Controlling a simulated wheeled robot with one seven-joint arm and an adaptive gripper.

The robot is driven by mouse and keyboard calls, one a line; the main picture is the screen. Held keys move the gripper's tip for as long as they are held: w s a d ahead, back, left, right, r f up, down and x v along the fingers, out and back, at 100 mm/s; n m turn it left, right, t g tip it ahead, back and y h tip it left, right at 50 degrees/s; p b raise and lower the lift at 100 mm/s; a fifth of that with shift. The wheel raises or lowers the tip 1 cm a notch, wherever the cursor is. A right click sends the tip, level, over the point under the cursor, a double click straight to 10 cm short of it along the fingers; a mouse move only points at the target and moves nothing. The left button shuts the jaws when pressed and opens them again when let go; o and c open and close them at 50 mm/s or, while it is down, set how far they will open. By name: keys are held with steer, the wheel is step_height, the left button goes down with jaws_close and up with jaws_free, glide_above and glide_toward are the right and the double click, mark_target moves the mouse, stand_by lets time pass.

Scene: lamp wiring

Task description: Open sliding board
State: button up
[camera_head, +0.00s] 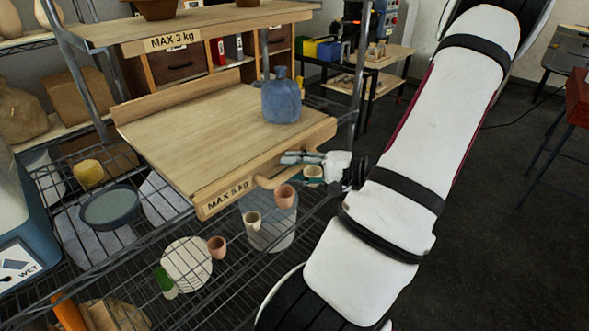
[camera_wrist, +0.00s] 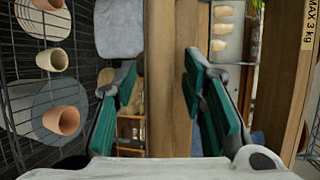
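The sliding board (camera_head: 185,130) is a pale wooden board marked MAX 5 kg at its front, jutting out from the metal rack. A curved wooden handle (camera_head: 264,183) is on its front edge. My gripper (camera_head: 299,168) is at the right part of this front edge, by the handle. In the wrist view, my gripper (camera_wrist: 160,82) has its green-padded fingers apart, one on each side of a wooden strip (camera_wrist: 160,100). A narrow gap shows beside the left finger; contact on the right is unclear.
A blue vase (camera_head: 281,101) stands on the board near its right edge. A fixed wooden shelf (camera_head: 215,22) marked MAX 3 kg is above. Small pots (camera_head: 217,247) and dishes (camera_head: 110,208) sit on wire shelves below. Open floor (camera_head: 500,220) lies to the right.

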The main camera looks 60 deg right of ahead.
steer(key=shift+w, duration=0.1)
jaws_close()
